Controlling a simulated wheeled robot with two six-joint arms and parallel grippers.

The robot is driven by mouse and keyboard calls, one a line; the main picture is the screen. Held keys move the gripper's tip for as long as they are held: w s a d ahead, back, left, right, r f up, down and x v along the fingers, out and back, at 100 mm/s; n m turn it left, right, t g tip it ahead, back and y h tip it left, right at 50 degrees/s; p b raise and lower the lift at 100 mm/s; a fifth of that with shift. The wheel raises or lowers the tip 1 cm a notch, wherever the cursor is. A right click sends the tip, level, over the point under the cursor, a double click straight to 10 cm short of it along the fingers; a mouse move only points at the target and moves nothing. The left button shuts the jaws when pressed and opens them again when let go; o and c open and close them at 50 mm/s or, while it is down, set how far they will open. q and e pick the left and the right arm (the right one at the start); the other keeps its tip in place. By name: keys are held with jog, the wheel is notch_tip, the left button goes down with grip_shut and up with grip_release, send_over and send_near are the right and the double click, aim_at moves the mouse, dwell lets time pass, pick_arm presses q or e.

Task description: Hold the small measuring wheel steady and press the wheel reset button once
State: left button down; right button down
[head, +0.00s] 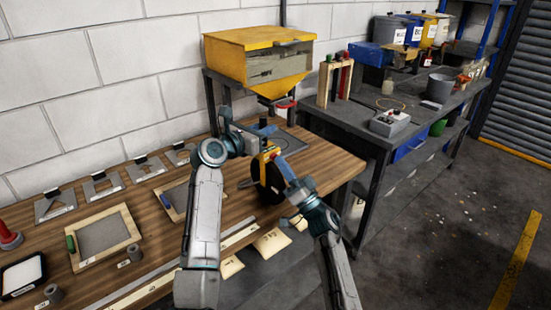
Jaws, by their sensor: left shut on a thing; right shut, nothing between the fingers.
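The small measuring wheel (271,187) stands near the right end of the wooden bench, a dark disc with a yellow body above it. My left gripper (266,134) comes in from the left at the top of the wheel and is shut on its upper part, though the exact grip is small and partly hidden. My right gripper (277,159) comes from the lower right, shut and empty, with its tip close beside the yellow body. I cannot tell if it touches. The reset button is not distinguishable; the grippers cover part of the wheel.
The wooden bench (150,222) carries stencil plates (101,185), framed panels (103,234) and a long pale ruler at its front edge. A yellow hopper (258,54) stands behind the wheel. A dark workbench (352,124) with a grey box (390,122) is at right. Floor at right is open.

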jog(key=shift+s+d, duration=0.3)
jog(key=shift+s, duration=0.2)
jog(key=shift+s+d, duration=0.75)
jog(key=shift+s, duration=0.25)
jog(key=shift+s+d, duration=0.75)
jog(key=shift+s, duration=0.25)
pick_arm(q)
jog(key=c, duration=1.2)
grip_release()
jog(key=shift+s+a, duration=0.1)
